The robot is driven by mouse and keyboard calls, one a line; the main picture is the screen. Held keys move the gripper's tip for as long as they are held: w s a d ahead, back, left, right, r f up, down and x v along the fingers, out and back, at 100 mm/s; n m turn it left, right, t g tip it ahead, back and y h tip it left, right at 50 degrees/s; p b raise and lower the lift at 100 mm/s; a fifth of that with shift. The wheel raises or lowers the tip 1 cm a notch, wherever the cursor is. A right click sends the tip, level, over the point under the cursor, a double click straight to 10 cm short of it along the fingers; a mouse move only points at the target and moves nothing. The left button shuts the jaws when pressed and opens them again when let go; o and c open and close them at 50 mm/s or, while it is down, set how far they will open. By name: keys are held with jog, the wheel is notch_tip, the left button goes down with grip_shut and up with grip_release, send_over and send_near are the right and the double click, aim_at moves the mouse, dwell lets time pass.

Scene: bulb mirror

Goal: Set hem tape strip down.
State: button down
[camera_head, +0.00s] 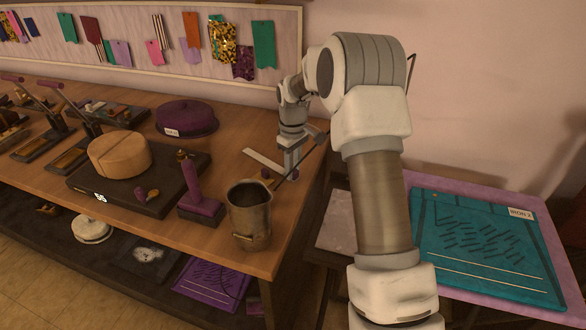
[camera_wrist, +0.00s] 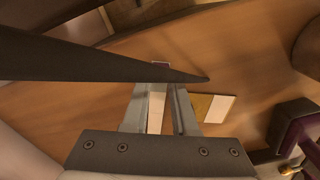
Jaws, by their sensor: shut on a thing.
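My gripper (camera_wrist: 160,80) hangs over the right end of the wooden table, and it also shows in the head view (camera_head: 291,172). In the wrist view its fingers are shut on a narrow pale strip (camera_wrist: 156,110), which I take for the hem tape strip. In the head view a flat pale strip (camera_head: 262,160) reaches left from the fingertips, low over the tabletop. I cannot tell whether it touches the wood. The fingers hide part of the strip.
A metal mug (camera_head: 250,213) stands in front of my gripper, beside a purple-handled tool (camera_head: 201,195). A purple round cushion (camera_head: 186,117) and a wooden block (camera_head: 119,154) are farther left. A teal board (camera_head: 480,245) lies on the right table. A dark pointed thing (camera_wrist: 90,62) crosses the wrist view.

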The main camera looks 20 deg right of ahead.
jog(key=shift+f, duration=0.15)
jog(key=c, duration=0.7)
grip_release()
